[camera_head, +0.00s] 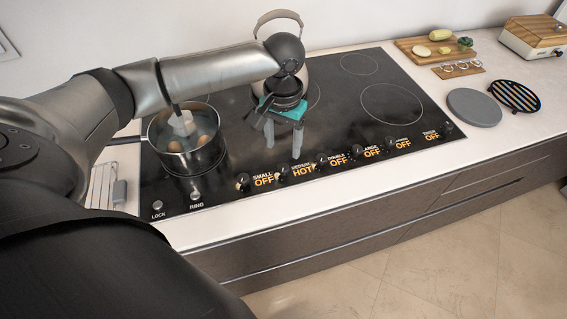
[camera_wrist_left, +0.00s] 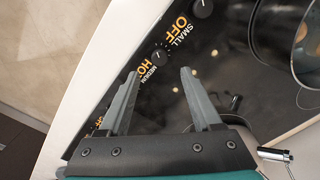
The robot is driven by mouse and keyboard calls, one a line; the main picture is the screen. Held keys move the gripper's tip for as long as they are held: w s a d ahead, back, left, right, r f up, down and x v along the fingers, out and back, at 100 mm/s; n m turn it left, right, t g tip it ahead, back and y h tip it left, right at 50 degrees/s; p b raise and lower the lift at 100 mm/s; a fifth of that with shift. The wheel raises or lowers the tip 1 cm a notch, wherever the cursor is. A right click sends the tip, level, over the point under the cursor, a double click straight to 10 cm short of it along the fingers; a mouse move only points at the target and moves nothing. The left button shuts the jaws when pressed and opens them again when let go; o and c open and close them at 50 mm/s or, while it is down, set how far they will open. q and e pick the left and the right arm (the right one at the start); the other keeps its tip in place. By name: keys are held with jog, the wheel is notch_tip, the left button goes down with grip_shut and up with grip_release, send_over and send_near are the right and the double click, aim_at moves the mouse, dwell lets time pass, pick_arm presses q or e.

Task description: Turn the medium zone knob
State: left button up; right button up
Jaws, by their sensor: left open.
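The medium zone knob (camera_head: 283,170) is a small black knob on the front strip of the black cooktop, and its label beside it reads HOT. In the left wrist view the medium knob (camera_wrist_left: 158,57) shows just beyond and between the fingertips, with a gap to them. My left gripper (camera_head: 284,148) is open and empty, its grey fingers pointing down over the cooktop behind the knob. Its two fingers also show in the wrist view (camera_wrist_left: 160,74). The small zone knob (camera_head: 243,182) is to the left and reads OFF. My right gripper is not in view.
A pot with eggs (camera_head: 186,140) stands on the left burner. A kettle (camera_head: 280,30) is behind my gripper, partly hidden. Several other knobs, labelled OFF, continue to the right. A cutting board (camera_head: 410,44) and a grey round plate (camera_head: 474,108) lie on the right counter.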

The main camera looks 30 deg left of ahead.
aim_at(283, 167)
pick_arm(q)
notch_tip(283, 167, down, 7)
jog(key=shift+f+b, duration=0.15)
jog(key=shift+b, duration=0.35)
grip_shut()
dwell(0.4)
